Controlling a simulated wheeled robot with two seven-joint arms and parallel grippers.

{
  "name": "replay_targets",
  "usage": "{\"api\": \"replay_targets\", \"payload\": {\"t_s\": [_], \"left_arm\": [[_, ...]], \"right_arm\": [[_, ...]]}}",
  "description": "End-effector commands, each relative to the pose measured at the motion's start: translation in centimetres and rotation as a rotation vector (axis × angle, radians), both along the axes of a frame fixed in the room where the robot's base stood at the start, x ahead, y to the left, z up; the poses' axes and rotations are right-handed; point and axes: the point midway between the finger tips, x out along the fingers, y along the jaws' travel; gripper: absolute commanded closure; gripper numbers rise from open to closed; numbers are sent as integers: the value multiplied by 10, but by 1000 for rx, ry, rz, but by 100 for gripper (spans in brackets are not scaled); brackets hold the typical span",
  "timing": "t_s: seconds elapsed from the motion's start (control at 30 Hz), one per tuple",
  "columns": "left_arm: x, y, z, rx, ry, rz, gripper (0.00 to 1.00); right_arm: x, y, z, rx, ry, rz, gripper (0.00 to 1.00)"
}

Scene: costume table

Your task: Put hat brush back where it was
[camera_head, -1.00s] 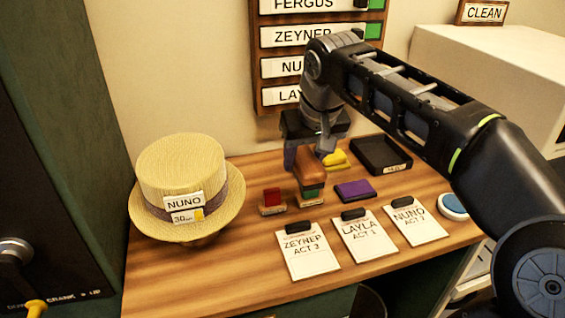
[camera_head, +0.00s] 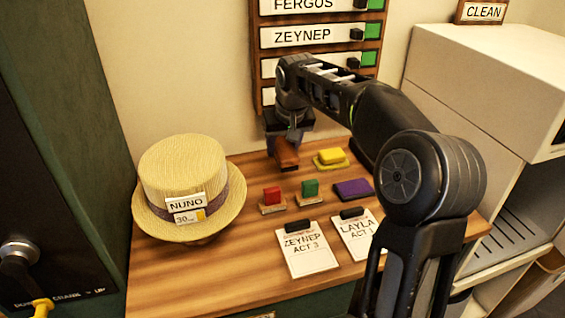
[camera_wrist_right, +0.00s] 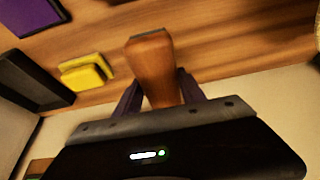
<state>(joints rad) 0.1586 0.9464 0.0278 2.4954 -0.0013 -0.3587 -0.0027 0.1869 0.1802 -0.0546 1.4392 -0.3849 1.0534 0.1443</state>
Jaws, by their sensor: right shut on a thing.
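My right gripper (camera_head: 288,138) is shut on the hat brush (camera_head: 286,156), a brown wooden piece hanging below the jaws near the back of the table. In the right wrist view the brush (camera_wrist_right: 151,62) sits between the two fingers (camera_wrist_right: 160,92), with a thin dark edge at its far end. I cannot tell whether the brush touches the tabletop. My left gripper is not in view.
A straw hat (camera_head: 182,170) tagged NUNO stands at left. Red (camera_head: 272,195), green (camera_head: 310,187), purple (camera_head: 353,189) and yellow (camera_head: 331,155) blocks lie around the table (camera_head: 220,275). Cards (camera_head: 307,250) lie in front. The name board (camera_head: 262,60) hangs behind.

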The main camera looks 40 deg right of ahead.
Motion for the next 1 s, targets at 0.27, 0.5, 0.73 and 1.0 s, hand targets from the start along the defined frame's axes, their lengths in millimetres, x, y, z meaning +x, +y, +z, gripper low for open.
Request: {"api": "replay_targets", "payload": {"t_s": [0.27,0.5,0.73,1.0], "left_arm": [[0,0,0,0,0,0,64],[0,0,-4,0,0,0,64],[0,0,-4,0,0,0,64],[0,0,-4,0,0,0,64]], "right_arm": [[0,0,-1,0,-2,-1,85],[-1,0,-23,1,1,-1,85],[3,-1,-49,0,-1,-2,85],[4,-1,-49,0,-2,-1,85]]}}
